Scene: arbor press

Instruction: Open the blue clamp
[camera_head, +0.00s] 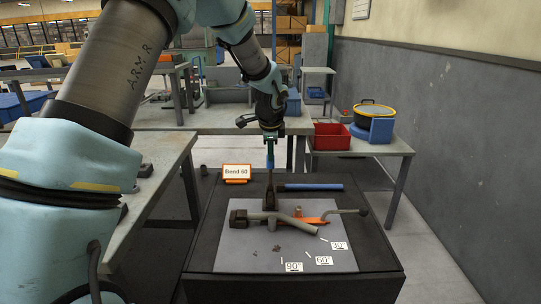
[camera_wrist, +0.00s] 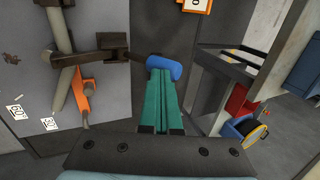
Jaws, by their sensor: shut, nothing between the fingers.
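The clamp is a dark brown lever (camera_head: 269,186) standing upright at the back of the grey plate (camera_head: 228,253), with a blue grip (camera_head: 270,160) at its top. In the wrist view the blue grip (camera_wrist: 163,68) shows just past my fingertips, at the end of the brown arm (camera_wrist: 98,55). My gripper (camera_head: 269,137) points down from above the lever. Its green fingers (camera_wrist: 160,92) are shut together with nothing between them. The fingertips are at or very near the blue grip; I cannot tell whether they touch it.
A grey tube (camera_head: 303,226), an orange arm (camera_head: 312,220) and a rod with a dark knob (camera_head: 362,211) lie on the plate. A blue-handled bar (camera_head: 310,187) lies behind. A "Bend 60" sign (camera_head: 237,171) stands left. A red bin (camera_head: 331,135) is on the bench behind right.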

